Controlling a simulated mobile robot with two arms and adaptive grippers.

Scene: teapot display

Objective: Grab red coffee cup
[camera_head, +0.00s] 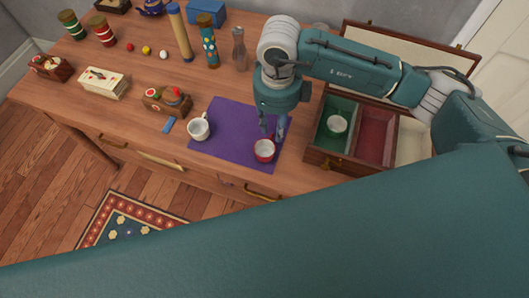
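The red coffee cup (264,150), with a pale inside, stands upright near the front right corner of the purple mat (225,113) in the head view. My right gripper (273,129) points down just behind and above the cup. Its two fingers look spread, with nothing seen between them. Whether a fingertip touches the cup's rim cannot be told. A white cup (198,129) stands at the left edge of the mat. My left gripper is not in view.
An open wooden box (324,157) stands right of the mat, with a white cup (336,124) in its green compartment. A glass bottle (239,50) and patterned cylinder (208,42) stand behind. My large teal arm covers the foreground.

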